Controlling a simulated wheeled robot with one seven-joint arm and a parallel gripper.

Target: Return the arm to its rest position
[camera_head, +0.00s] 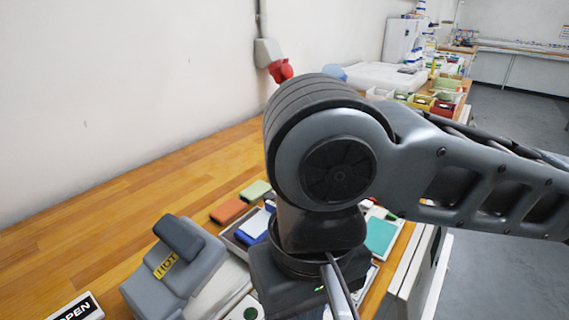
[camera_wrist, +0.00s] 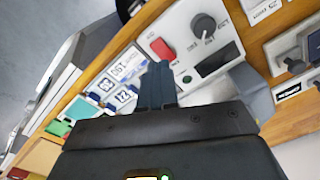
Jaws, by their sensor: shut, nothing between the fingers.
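My arm fills the middle and right of the head view, bent at a large round joint above the wooden counter (camera_head: 110,195). The wrist hangs down from it, and the fingers are out of sight at the bottom of that view. In the wrist view my gripper (camera_wrist: 158,70) is shut, its two dark fingers together with nothing between them. It points at the counter items near a white control panel (camera_wrist: 222,32) with a red button and a black knob. I cannot tell the exact height of the fingers above them.
A grey press (camera_head: 172,268) marked HOT stands left of my wrist, with an OPEN sign (camera_head: 75,308) in front. Orange (camera_head: 228,210) and green (camera_head: 255,190) blocks lie behind the wrist. A teal piece (camera_head: 380,236) lies right. The counter's left stretch is bare.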

